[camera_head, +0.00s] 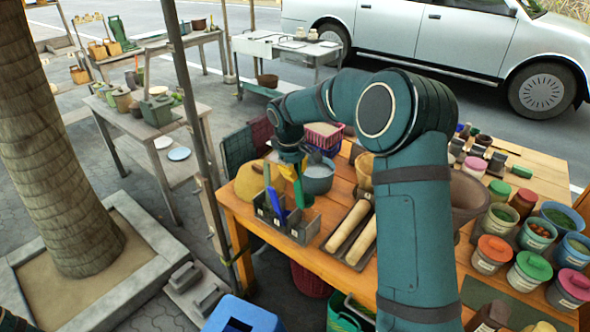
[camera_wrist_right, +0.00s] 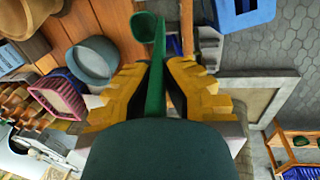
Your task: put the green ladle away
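The green ladle (camera_wrist_right: 155,85) has its handle between the yellow fingers of my right gripper (camera_wrist_right: 158,65) in the right wrist view. The fingers close in on the handle from both sides, and the ladle's round bowl (camera_wrist_right: 145,27) sticks out beyond the tips. In the head view my right gripper (camera_head: 295,172) is over the grey divided utensil holder (camera_head: 303,234) at the table's left end. My left gripper is not in view.
A grey-blue pot (camera_head: 318,180) and a tan vessel (camera_head: 248,183) stand beside the holder. Two rolling pins (camera_head: 350,228) lie to its right. Several lidded tubs (camera_head: 492,252) crowd the table's right side. A blue bin (camera_head: 240,316) is on the ground in front.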

